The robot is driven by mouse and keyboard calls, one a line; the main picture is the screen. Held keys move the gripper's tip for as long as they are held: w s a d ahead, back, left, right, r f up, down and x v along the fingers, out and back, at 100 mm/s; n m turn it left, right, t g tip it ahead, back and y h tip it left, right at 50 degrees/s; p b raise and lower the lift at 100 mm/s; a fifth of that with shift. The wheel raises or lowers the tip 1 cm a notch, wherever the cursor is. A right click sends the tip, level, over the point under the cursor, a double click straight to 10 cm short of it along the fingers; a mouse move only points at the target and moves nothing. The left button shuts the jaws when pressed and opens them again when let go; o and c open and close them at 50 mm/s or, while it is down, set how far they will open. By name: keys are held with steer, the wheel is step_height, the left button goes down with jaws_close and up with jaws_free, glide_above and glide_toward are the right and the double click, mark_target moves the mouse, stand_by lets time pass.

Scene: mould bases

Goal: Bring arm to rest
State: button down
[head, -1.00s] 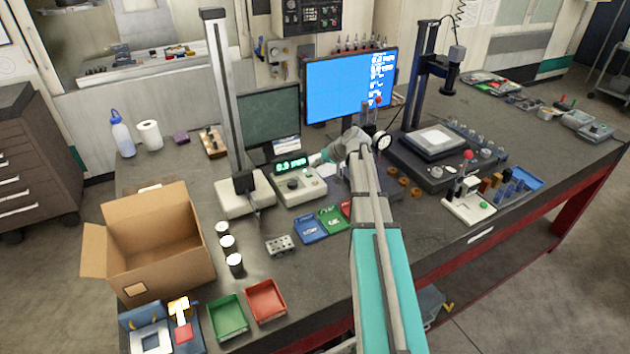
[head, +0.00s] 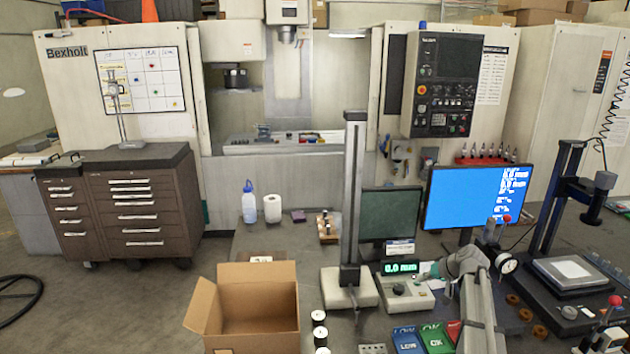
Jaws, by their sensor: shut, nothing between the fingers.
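My arm (head: 478,305) reaches up from the lower right of the head view and bends left near its far end. My gripper (head: 426,277) is shut and small in the picture, at the right side of a grey display unit (head: 402,297). I cannot tell whether the fingertips touch the unit. Its green readout seems to show 0.0 mm. Nothing shows held in the gripper.
A tall column gauge (head: 352,220) stands left of the display unit, with monitors (head: 476,196) behind. Blue (head: 406,340), green and red trays lie close to my arm. An open cardboard box (head: 258,315) stands left. A dial stand (head: 508,264) is right of my wrist.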

steer(key=s+a+f+g, duration=0.1)
steer(key=s+a, duration=0.2)
steer(key=a, duration=0.1)
steer(key=s+a+f+g+h, duration=0.1)
steer(key=s+a, duration=0.2)
steer(key=a, duration=0.1)
steer(key=s+a+f+n+g, duration=0.1)
steer(key=s+a, duration=0.2)
steer(key=a, duration=0.1)
steer(key=shift+s+a+f+g+h, duration=0.1)
steer(key=shift+s+a+g+h, duration=0.2)
steer(key=s+a+g+h, duration=0.1)
steer(key=s+a, duration=0.2)
steer(key=s, duration=0.1)
steer(key=s+a+f+g+h, duration=0.1)
steer(key=s+a, duration=0.1)
steer(key=s, duration=0.3)
steer(key=s+a+f+g+h, duration=0.1)
steer(key=s+a, duration=0.2)
steer(key=s, duration=0.2)
steer(key=shift+s+a+h, duration=0.15)
steer(key=shift+a+h, duration=0.15)
steer(key=shift+h, duration=0.1)
steer(key=shift+s+a, duration=0.1)
steer(key=shift+s, duration=0.2)
